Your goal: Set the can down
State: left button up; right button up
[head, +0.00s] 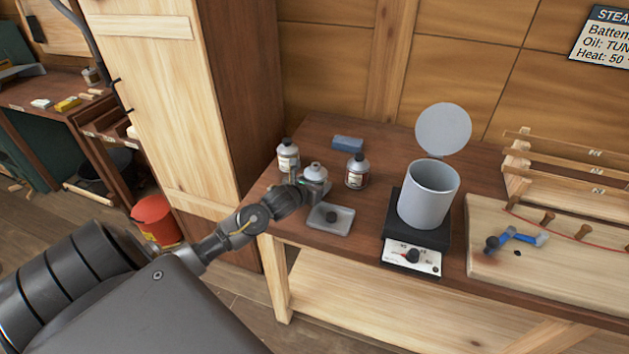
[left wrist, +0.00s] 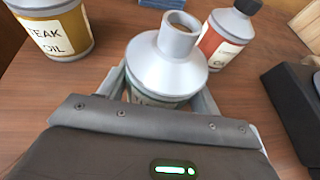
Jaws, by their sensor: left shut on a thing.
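A grey metal can (head: 315,172) with an open, uncapped neck stands upright between the fingers of my left gripper (head: 312,188), above the left part of the bench. In the left wrist view the can (left wrist: 165,62) sits between both fingers, which are shut on its body. Its base is hidden, so I cannot tell whether it touches the bench (head: 300,228). My right gripper is not in view.
A teak oil can (left wrist: 58,32) stands left of the held can, a red-labelled can (head: 357,172) right. A grey tray (head: 342,228) with a dark round piece lies in front. A blue block (head: 347,143) lies behind. A lidded pot (head: 428,198) stands on a heater to the right.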

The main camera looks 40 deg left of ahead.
pick_arm(q)
jog(key=shift+f, duration=0.15)
jog(key=o, duration=1.2)
jog(key=shift+o, duration=0.2)
